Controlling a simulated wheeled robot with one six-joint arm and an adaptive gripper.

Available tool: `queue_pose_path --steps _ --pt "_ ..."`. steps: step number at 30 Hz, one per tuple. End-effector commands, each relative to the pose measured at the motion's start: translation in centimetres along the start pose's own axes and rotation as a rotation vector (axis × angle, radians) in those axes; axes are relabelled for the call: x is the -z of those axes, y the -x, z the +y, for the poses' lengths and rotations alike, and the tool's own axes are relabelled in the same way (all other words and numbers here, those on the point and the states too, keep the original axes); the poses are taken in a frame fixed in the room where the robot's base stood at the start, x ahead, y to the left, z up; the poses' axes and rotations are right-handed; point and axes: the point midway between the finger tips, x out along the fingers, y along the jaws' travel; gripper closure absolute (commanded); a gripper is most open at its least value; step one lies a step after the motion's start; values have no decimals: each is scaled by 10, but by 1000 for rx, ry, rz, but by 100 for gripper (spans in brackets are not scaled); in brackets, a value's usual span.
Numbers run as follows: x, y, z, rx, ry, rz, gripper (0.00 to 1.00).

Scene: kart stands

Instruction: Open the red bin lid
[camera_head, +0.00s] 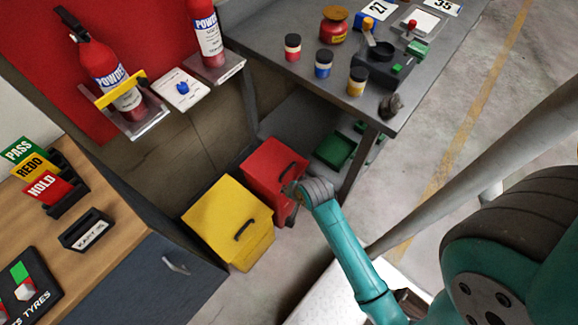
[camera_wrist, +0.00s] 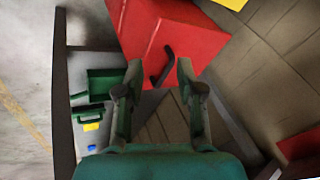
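The red bin (camera_head: 265,162) stands on the floor beside the yellow bin, with its lid down. The lid's dark handle (camera_head: 286,171) is near the side by my gripper. My gripper (camera_head: 292,190) is at the bin's right front edge, close to the handle. In the wrist view the red bin (camera_wrist: 178,28) fills the upper middle. Its handle (camera_wrist: 162,66) appears between the fingertips of my gripper (camera_wrist: 158,76). The fingers are apart with nothing clamped between them. I cannot tell how far the handle is from the fingertips.
The yellow bin (camera_head: 230,222) stands directly left of the red bin. A grey table (camera_head: 330,75) with jars and tools rises behind, its leg (camera_head: 356,168) close to the right. A green tray (camera_head: 334,149) lies under it. A wooden-topped cabinet (camera_head: 110,240) is at left.

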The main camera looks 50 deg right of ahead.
Motion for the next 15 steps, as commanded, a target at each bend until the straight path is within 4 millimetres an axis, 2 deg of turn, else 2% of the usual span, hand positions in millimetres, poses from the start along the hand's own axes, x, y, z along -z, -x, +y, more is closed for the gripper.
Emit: queue_pose_path --steps 1,6,12,15 --pt "19 -6 -8 -23 -51 -16 63" --pt "65 -14 -19 -121 -217 -92 63" --pt "106 -9 -27 -209 -354 -155 63" --pt "116 -6 -29 -234 -390 -172 63"
